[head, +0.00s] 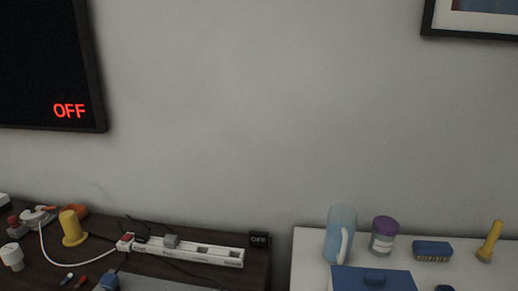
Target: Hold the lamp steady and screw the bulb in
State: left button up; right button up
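I cannot make out a lamp for certain. A white, rounded, bulb-like object (12,257) stands on the dark table at the far left, but I cannot tell if it is the bulb. A yellow upright piece with a wider base (73,228) stands to the right of it. Neither of my grippers is in view, and nothing shows as held.
A white power strip (195,251) with plugs and a cord lies along the dark table (262,268). A white table (309,250) at right holds a light blue pitcher (340,232), purple-lidded jar (384,235), blue box (350,282), brush (432,251) and yellow flashlight (490,241).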

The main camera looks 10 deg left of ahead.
aim_at(74, 236)
jog(key=u, duration=1.55)
